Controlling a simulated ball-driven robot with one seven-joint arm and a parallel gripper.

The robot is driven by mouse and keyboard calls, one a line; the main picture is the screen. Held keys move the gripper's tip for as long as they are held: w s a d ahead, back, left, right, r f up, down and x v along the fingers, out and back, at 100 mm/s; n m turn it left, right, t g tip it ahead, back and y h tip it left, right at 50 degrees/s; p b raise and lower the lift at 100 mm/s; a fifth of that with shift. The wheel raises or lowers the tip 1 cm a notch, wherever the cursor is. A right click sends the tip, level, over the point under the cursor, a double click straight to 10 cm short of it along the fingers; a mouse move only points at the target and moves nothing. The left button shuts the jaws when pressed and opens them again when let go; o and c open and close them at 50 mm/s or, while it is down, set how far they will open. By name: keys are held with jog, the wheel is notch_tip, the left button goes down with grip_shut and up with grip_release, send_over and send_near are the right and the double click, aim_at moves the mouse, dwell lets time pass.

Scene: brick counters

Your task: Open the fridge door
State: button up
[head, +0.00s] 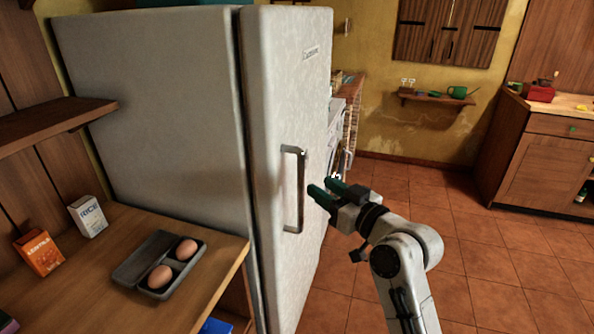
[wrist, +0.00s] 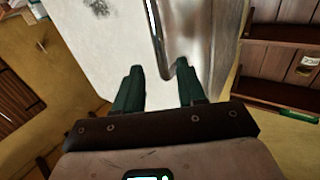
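The white fridge (head: 165,120) stands at left centre, its door (head: 290,90) facing right and looking shut against the body along a dark seam. A vertical metal handle (head: 300,190) is mounted on the door. My gripper (head: 326,192) is just right of the handle in the head view, with dark green fingers pointing at it. In the wrist view my gripper (wrist: 158,70) has its fingers apart with nothing between them. The handle (wrist: 157,30) shows ahead of the fingers, its end close to the right fingertip; I cannot tell whether they touch.
A wooden counter (head: 215,250) at left holds an egg tray (head: 130,268) with two eggs, an orange box (head: 40,253) and a white box (head: 88,216). The tiled floor (head: 480,260) at right is clear. A wooden cabinet (head: 548,170) stands at far right.

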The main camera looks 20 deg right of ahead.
aim_at(303, 175)
jog(key=p+x, duration=0.1)
jog(key=x, duration=0.7)
jog(key=shift+w+a+f, duration=0.1)
jog(key=shift+w+a, duration=0.05)
jog(key=shift+w, duration=0.15)
grip_shut()
